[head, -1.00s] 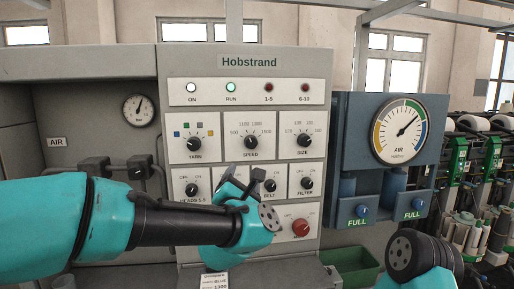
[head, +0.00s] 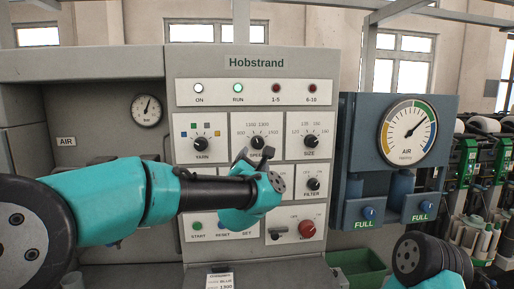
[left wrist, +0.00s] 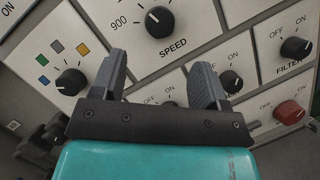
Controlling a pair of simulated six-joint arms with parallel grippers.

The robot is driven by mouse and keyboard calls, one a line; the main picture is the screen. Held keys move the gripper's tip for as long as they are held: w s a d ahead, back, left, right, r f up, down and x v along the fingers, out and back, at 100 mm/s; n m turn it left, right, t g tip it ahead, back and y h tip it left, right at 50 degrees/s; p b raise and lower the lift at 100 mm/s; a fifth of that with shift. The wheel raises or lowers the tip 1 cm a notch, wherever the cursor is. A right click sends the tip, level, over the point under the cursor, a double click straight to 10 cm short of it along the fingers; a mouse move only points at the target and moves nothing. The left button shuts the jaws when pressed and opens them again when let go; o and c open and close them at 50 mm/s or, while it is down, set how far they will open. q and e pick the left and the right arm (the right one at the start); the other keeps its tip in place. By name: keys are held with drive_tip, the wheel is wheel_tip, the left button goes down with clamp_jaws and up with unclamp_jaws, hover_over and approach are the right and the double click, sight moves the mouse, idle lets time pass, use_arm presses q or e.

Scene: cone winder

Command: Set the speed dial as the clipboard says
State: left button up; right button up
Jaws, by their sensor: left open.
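The speed dial (head: 257,142), a black round knob, sits at the top middle of the panel's dials. It also shows in the left wrist view (left wrist: 159,21), just beyond the fingers; its exact setting is hard to read. My left gripper (head: 254,155) is open and empty, in front of the panel and just below the speed dial. In the left wrist view the open fingers (left wrist: 158,68) stand apart, with no dial between them. The clipboard sheet (head: 220,281) shows at the bottom edge, reading BLUE and a small number I cannot read surely. My right gripper is out of view.
The yarn dial (head: 199,142) and size dial (head: 310,142) flank the speed dial. The filter dial (head: 313,184) and red knob (head: 307,229) lie lower right. A blue air gauge unit (head: 408,130) stands to the right, above a green bin (head: 362,272).

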sight(257, 145)
use_arm(q)
drive_tip(key=x, duration=0.8)
drive_tip(key=shift+w, duration=0.35)
drive_tip(key=c, duration=0.9)
drive_tip(key=shift+m, duration=0.3)
drive_tip(key=shift+a+r+m+g+h, duration=0.1)
drive_tip(key=shift+m+g+h, duration=0.25)
drive_tip(key=shift+m, duration=0.65)
drive_tip(key=shift+r+m+g+h, duration=0.1)
drive_tip(key=shift+m+g+h, duration=0.25)
drive_tip(key=shift+m, duration=0.65)
drive_tip(key=shift+m+g, duration=0.6)
drive_tip(key=shift+m, duration=1)
drive_tip(key=shift+m+g, duration=0.3)
drive_tip(key=shift+m, duration=0.4)
